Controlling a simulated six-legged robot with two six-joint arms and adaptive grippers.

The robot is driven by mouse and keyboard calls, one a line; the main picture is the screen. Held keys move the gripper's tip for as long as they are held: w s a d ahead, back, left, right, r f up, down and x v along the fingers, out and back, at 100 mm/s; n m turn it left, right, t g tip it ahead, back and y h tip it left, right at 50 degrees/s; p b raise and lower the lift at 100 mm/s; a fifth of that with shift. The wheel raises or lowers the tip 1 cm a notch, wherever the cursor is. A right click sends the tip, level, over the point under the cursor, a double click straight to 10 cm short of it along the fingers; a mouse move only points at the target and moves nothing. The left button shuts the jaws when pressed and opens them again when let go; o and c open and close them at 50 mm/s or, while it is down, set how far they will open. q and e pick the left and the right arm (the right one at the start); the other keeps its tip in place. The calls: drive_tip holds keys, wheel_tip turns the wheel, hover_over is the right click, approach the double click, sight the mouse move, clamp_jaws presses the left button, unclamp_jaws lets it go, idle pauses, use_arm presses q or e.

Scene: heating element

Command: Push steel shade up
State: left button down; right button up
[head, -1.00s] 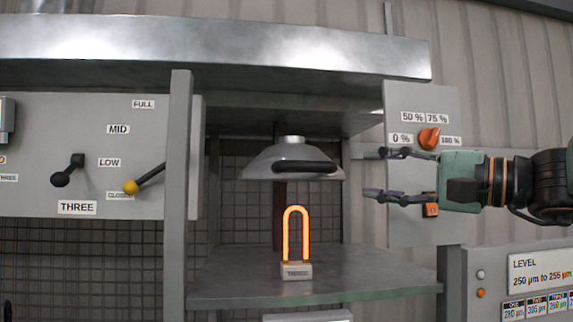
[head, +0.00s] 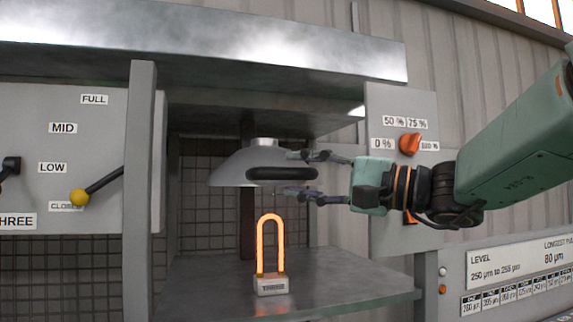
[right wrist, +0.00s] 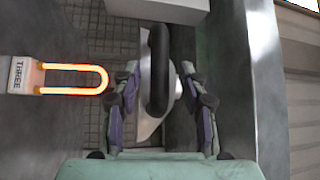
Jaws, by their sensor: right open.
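The steel shade (head: 228,167) is a grey dome hanging in the open bay, with a black bar handle (head: 282,174) across its front. My right gripper (head: 294,173) is open, its fingers above and below the handle's right end in the head view. In the right wrist view the handle (right wrist: 158,70) stands between the two open fingers (right wrist: 160,95), with the shade (right wrist: 146,100) behind it. I cannot tell whether the fingers touch the handle. My left gripper is not in view.
A glowing orange heating element (head: 270,245) on a block marked THREE stands on the shelf (head: 350,275) below the shade. A panel with an orange knob (head: 410,144) is at the right. A post (head: 140,190) and a lever panel (head: 60,150) are at the left.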

sight(290, 175)
drive_tip(key=x, duration=0.2)
drive_tip(key=s+x, duration=0.1)
drive_tip(key=x, duration=0.1)
drive_tip(key=shift+w+a+f+p, duration=0.1)
drive_tip(key=shift+a+p, duration=0.15)
drive_tip(key=shift+p, duration=0.1)
drive_tip(key=shift+d, duration=0.9)
drive_tip(key=shift+c, duration=1.3)
drive_tip(key=shift+w+a+f, duration=0.1)
drive_tip(key=shift+a, duration=0.1)
drive_tip(key=shift+c, duration=0.9)
drive_tip(key=shift+a, duration=0.5)
drive_tip(key=shift+c, duration=1.3)
drive_tip(key=shift+d, duration=0.1)
clamp_jaws()
